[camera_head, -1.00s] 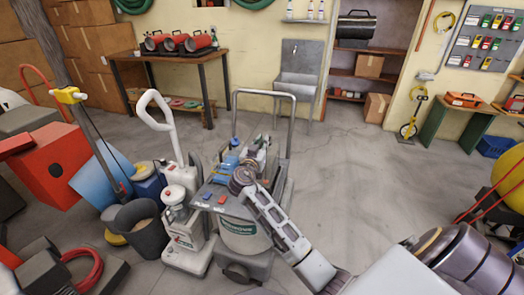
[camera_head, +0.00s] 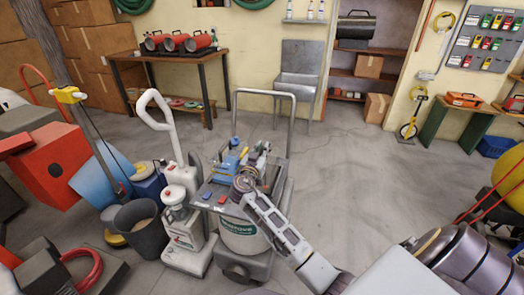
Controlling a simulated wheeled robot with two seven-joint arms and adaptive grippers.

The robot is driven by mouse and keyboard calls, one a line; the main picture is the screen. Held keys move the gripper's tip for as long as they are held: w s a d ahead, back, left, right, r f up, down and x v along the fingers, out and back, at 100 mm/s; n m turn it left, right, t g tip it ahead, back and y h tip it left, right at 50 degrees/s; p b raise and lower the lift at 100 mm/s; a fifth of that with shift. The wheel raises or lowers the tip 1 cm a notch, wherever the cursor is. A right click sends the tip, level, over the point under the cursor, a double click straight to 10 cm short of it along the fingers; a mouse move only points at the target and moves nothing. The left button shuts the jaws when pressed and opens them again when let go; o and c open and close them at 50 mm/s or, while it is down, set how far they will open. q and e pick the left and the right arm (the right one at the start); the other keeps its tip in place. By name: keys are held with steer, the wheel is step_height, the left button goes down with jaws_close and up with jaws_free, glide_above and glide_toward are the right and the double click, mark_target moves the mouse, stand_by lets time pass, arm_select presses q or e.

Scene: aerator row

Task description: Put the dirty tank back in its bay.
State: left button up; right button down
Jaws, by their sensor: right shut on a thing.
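My right arm (camera_head: 283,228) comes in from the lower right. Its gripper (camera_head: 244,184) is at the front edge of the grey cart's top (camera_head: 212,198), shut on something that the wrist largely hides. A white drum with a green label (camera_head: 240,232) sits low in the cart, just below the gripper. To its left stands a pale upright floor machine (camera_head: 186,240) with a looped white handle (camera_head: 152,105) and red-capped containers (camera_head: 173,194). I cannot tell for certain which of these is the dirty tank. My left gripper is not in view.
Small blue and red items (camera_head: 230,162) crowd the cart's top. A dark bucket (camera_head: 141,232) stands left of the floor machine. A red case (camera_head: 55,165) and cables (camera_head: 92,265) are further left. The floor (camera_head: 370,170) right of the cart is clear.

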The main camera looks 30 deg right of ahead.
steer(key=c, duration=1.7)
jaws_free()
steer(key=shift+o, duration=1.1)
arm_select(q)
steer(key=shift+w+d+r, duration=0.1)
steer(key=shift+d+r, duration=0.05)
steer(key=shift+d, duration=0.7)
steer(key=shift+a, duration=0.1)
